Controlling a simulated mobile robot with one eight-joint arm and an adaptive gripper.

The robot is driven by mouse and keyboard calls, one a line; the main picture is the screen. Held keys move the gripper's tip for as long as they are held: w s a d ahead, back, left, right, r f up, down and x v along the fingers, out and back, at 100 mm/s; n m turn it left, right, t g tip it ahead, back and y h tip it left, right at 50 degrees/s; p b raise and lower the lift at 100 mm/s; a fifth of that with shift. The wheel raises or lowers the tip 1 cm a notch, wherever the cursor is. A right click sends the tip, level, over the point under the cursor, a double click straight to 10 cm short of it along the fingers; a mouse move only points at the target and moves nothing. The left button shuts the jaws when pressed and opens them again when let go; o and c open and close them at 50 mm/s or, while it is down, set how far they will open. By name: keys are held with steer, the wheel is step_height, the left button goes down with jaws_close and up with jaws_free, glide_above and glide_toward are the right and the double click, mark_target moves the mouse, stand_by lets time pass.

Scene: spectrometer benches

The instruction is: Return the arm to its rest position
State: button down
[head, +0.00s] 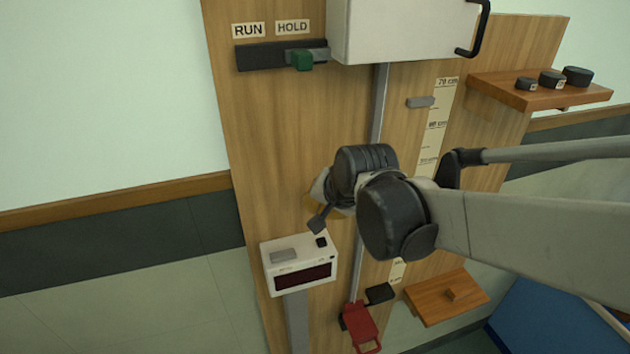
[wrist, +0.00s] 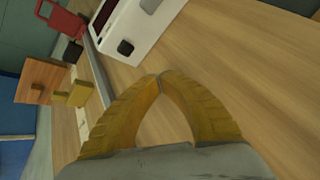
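In the wrist view the two yellow ribbed fingers of my gripper (wrist: 160,77) meet at their tips, with an empty gap below the tips. No object shows between them. In the head view my arm reaches in from the right across the wooden board (head: 265,140). Its dark joints are in front of the board's middle, and the wrist end is mostly hidden behind them. A bit of yellow shows at the left of the joints, above the white display box (head: 268,258). The box also shows in the wrist view (wrist: 115,30), beyond the fingertips and apart from them.
A white housing (head: 400,30) with a black handle is above my arm. The green slider (head: 302,60) sits under the HOLD label. A shelf (head: 530,90) with three black weights is at upper right. A red piece (head: 360,322) and a small shelf (head: 432,300) are below.

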steer(key=s+d+n+h, duration=0.3)
steer(key=s+d+n, duration=0.1)
steer(key=s+d, duration=1.3)
step_height(320, 180, down, 39)
steer(key=s+b, duration=0.1)
steer(key=b, duration=3.8)
steer(key=shift+s+a+r, duration=0.2)
steer(key=shift+s+a, duration=0.15)
steer(key=shift+a, duration=0.05)
